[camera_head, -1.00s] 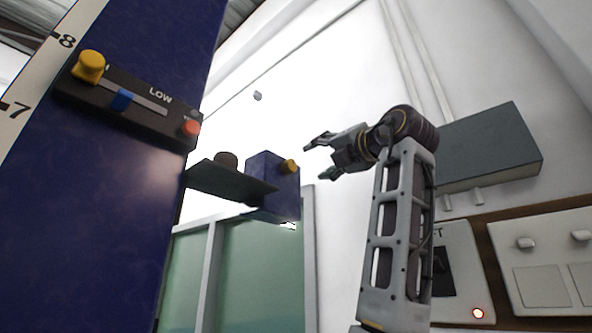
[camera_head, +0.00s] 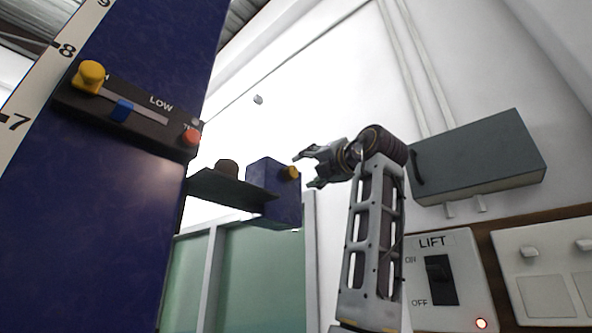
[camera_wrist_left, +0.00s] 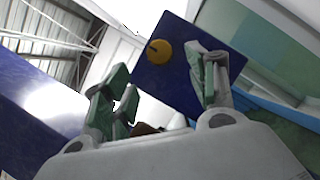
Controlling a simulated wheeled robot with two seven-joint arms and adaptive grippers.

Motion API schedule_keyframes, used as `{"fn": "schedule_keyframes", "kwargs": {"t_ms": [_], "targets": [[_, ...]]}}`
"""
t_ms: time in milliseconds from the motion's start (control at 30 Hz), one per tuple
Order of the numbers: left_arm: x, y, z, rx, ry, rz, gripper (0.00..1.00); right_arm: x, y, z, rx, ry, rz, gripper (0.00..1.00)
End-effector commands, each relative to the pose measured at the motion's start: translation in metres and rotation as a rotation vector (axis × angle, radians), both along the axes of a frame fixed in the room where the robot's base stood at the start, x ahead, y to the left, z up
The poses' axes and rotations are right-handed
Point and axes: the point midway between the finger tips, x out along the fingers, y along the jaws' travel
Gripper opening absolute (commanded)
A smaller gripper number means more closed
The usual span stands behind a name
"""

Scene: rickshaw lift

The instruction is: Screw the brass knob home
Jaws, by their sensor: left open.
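The brass knob (camera_head: 291,172) sits on the right side of a small blue block (camera_head: 262,190) in the middle of the head view. My left gripper (camera_head: 304,170) is open just right of the knob, its fingers pointing at it. In the left wrist view the knob (camera_wrist_left: 160,51) is a round yellow disc with a dark mark, on the blue block's face (camera_wrist_left: 190,72). There it shows between the spread fingers of my left gripper (camera_wrist_left: 166,72), apart from both. My right gripper is not in view.
A tall blue column (camera_head: 110,215) with a scale and a black slider panel (camera_head: 135,116) stands at left. A dark shelf (camera_head: 225,186) supports the block. A grey box (camera_head: 480,155) and a LIFT switch panel (camera_head: 445,280) are on the right wall.

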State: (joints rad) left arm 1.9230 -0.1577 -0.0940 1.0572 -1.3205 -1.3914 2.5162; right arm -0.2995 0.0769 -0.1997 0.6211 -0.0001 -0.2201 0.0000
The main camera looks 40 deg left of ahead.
Motion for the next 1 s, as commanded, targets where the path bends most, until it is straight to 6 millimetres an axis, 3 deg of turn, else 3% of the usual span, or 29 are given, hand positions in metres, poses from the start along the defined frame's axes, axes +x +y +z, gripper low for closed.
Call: {"fn": "schedule_keyframes", "kwargs": {"t_ms": [500, 1000], "targets": [[0.025, 0.058, 0.019, 0.001, 0.001, 0.002, 0.58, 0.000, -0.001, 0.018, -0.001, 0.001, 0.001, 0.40], [0.030, 0.070, 0.021, 0.000, 0.001, 0.000, 0.58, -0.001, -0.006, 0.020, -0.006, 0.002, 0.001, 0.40]]}}
